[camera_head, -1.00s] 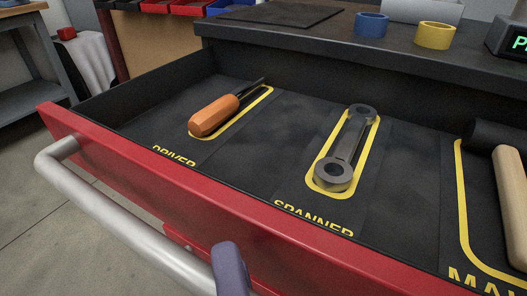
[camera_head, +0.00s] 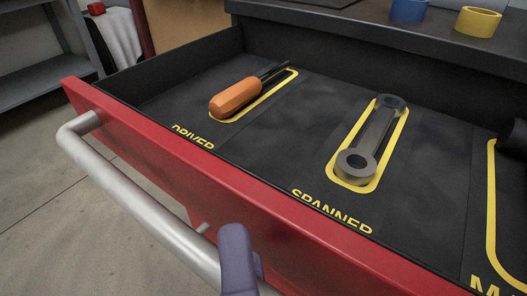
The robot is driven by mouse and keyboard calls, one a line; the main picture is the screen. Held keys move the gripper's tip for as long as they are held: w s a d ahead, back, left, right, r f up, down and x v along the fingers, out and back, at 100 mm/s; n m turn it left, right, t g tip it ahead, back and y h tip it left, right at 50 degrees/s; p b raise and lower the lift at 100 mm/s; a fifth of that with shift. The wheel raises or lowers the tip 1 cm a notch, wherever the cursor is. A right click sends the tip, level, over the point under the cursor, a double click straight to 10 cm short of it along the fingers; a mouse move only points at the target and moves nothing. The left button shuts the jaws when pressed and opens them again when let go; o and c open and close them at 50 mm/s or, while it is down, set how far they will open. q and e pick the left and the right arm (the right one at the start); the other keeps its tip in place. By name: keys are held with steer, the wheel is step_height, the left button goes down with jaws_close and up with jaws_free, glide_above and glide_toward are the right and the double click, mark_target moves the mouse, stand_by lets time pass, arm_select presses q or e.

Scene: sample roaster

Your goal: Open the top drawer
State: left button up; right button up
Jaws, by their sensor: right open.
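The top drawer (camera_head: 200,170) has a red front and stands pulled out, with its dark inside showing. Its grey bar handle (camera_head: 130,192) runs along the front. My right gripper (camera_head: 238,258) shows at the bottom edge as a purple-grey finger beside the handle and the red front. The gripper is open; the rest of it is out of view. I cannot tell whether the finger touches the handle. My left gripper is not in view.
In the drawer lie an orange screwdriver (camera_head: 234,97) and a grey spanner (camera_head: 370,138) in yellow outlines. A blue ring (camera_head: 409,10) and a yellow ring (camera_head: 478,22) stand on the worktop behind. A grey shelf (camera_head: 40,75) stands at left, with bare floor before it.

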steer(key=p+v, duration=0.1)
steer(key=v, duration=0.9)
stand_by(0.3)
